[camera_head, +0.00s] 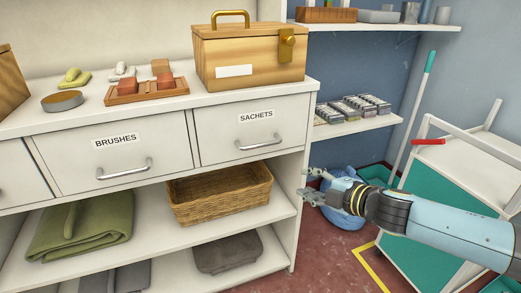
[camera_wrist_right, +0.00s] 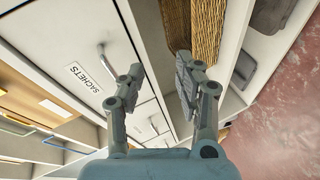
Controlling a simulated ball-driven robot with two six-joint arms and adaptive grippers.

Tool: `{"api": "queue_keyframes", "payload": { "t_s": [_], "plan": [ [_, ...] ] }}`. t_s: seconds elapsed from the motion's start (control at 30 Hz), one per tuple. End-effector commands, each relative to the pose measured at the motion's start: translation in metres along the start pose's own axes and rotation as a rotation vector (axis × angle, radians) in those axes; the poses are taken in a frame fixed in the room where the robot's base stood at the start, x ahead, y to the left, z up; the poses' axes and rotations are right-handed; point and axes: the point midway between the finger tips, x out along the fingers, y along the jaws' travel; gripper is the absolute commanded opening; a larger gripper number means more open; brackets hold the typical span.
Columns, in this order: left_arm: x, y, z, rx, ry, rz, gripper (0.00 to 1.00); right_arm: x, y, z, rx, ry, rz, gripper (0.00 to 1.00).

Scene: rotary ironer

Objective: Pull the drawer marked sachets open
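The white drawer labelled SACHETS (camera_head: 218,121) is shut under the counter, right of the BRUSHES drawer. Its silver bar handle (camera_head: 258,143) is low on the front. In the right wrist view the SACHETS label (camera_wrist_right: 83,77) is at left and the handle (camera_wrist_right: 106,61) is partly behind a finger. My right gripper (camera_head: 312,185) is open and empty, to the right of and below the handle, by the cabinet's right edge. In the right wrist view its fingers (camera_wrist_right: 160,72) are spread apart. My left gripper is not in view.
A wooden box (camera_head: 215,50) stands on the counter above the drawer. A wicker basket (camera_head: 218,199) is on the shelf below. The BRUSHES drawer (camera_head: 75,150) is shut. A white cart (camera_head: 490,150) is at right. A blue bag-like object (camera_head: 345,217) lies behind my right gripper.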

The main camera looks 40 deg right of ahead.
Motion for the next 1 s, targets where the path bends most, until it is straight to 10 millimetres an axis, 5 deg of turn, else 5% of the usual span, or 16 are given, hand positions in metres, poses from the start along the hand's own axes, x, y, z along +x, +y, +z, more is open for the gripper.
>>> {"api": "queue_keyframes", "payload": {
  "t_s": [0.1,0.23,0.43,0.7,1.0],
  "plan": [
    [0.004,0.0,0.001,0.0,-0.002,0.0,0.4,0.001,0.052,-0.036,-0.153,0.108,0.087,0.34],
    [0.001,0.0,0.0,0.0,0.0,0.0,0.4,0.003,0.074,-0.053,-0.214,0.148,0.126,0.34],
    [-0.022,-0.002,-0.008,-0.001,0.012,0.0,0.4,0.026,0.084,-0.061,-0.213,0.15,0.13,0.34],
    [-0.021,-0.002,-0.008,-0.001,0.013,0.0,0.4,0.081,0.083,-0.067,-0.211,0.15,0.126,0.34],
    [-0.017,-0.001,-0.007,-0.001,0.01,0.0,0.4,0.105,0.084,-0.07,-0.213,0.15,0.124,0.34]
  ]
}}
